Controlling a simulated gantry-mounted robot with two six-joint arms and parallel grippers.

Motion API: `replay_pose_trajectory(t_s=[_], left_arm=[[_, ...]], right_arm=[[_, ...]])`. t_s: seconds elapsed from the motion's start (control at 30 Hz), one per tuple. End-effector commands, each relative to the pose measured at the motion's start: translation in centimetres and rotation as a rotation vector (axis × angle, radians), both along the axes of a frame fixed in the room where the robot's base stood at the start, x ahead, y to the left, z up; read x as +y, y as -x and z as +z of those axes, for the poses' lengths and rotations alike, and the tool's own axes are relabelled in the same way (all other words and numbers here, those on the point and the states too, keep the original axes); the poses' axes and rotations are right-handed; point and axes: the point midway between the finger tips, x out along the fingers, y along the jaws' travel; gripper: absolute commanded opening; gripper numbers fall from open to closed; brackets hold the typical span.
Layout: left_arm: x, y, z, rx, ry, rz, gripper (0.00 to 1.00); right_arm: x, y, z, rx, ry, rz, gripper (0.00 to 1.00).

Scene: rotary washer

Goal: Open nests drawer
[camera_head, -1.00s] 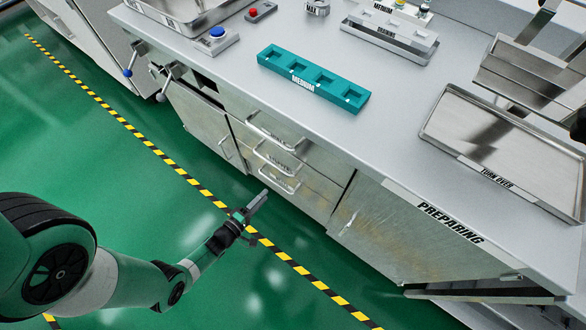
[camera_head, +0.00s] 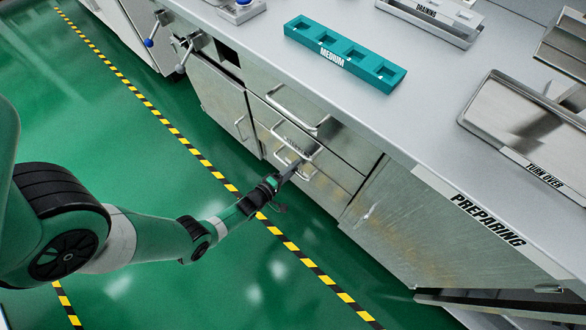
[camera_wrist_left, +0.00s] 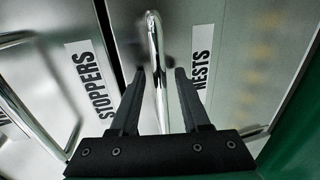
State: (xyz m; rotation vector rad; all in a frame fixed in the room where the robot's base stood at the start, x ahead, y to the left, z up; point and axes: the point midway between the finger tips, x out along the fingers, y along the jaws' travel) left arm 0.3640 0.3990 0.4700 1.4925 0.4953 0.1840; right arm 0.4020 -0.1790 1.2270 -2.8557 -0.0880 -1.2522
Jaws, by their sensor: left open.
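The nests drawer (camera_wrist_left: 225,75) shows in the left wrist view with its "NESTS" label and a bright metal bar handle (camera_wrist_left: 154,50). In the head view it is the lowest of the stacked drawers, partly behind my gripper. It looks shut. My left gripper (camera_head: 291,168) is at this lowest handle. In the left wrist view its two black fingers (camera_wrist_left: 159,74) are open, one on each side of the bar. I cannot tell whether either finger touches it. My right gripper is not in view.
The stoppers drawer (camera_wrist_left: 85,45) lies directly above, with its own handle (camera_wrist_left: 28,112). A top drawer handle (camera_head: 297,110) sticks out higher up. Cabinet doors flank the drawers. The worktop (camera_head: 420,125) overhangs above. Green floor in front is clear.

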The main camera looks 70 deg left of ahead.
Motion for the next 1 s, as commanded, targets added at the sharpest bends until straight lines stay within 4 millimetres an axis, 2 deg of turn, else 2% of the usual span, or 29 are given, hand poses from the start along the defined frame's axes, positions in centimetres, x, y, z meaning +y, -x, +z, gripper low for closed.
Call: replay_pose_trajectory(t_s=[0.13, 0.3, 0.4, 1.0], left_arm=[[-0.02, 0.04, 0.03, 0.001, 0.000, 0.000, 0.45], [-0.03, 0.06, 0.02, 0.001, 0.000, 0.000, 0.14], [-0.03, 0.06, 0.02, 0.000, 0.000, 0.000, 0.00], [-0.03, 0.05, 0.05, -0.001, 0.000, 0.000, 0.00]], right_arm=[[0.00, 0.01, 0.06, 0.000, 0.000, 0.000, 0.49], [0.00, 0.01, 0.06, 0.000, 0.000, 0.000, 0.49], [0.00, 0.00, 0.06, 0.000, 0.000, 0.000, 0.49], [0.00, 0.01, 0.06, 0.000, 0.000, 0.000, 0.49]])
